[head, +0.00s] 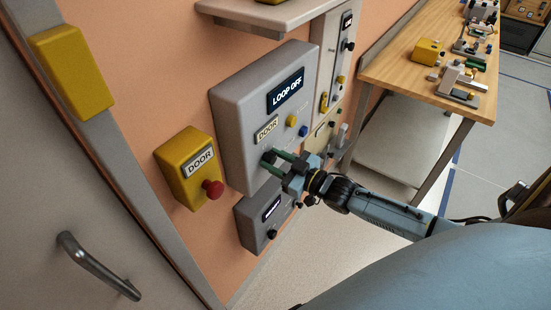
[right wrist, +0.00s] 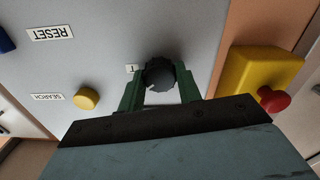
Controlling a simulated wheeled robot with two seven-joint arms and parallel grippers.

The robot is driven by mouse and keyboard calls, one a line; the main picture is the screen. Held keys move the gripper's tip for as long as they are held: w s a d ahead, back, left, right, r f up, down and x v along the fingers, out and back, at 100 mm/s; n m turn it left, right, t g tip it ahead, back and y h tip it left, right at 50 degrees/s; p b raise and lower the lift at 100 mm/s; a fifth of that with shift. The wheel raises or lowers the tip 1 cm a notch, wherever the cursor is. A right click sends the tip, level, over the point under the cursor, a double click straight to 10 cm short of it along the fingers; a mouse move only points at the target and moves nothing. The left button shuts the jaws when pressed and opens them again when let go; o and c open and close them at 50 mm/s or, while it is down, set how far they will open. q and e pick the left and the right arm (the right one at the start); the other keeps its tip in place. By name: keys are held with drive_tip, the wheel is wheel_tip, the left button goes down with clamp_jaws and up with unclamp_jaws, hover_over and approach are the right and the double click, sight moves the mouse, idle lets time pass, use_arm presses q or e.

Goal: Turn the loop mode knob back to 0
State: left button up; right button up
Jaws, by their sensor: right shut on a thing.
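In the right wrist view a small label with a mark like a 1 (right wrist: 131,69) is beside the knob, and a small pale mark shows on the knob's lower left rim. My right gripper (right wrist: 161,90) has its two green fingers on either side of the knob, shut on it. In the head view the right gripper (head: 271,161) reaches the panel's lower part and partly hides the knob. My left gripper is out of view.
A yellow DOOR box (head: 177,170) with a red button (head: 212,189) is left of the panel. Yellow (head: 291,120) and blue (head: 303,131) buttons are above the knob. A smaller grey box (head: 246,228) is below, a shelf (head: 255,14) above. A wooden bench (head: 400,72) stands right.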

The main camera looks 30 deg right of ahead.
drive_tip(key=n, duration=0.5)
drive_tip(key=shift+n, duration=0.3)
drive_tip(key=n, duration=0.4)
drive_tip(key=shift+n, duration=0.4)
drive_tip(key=o, duration=1)
drive_tip(key=shift+s, duration=0.1)
drive_tip(key=b+v, duration=0.1)
drive_tip(key=v, duration=1.2)
drive_tip(key=shift+b, duration=0.3)
drive_tip(key=shift+s+d+f, duration=0.1)
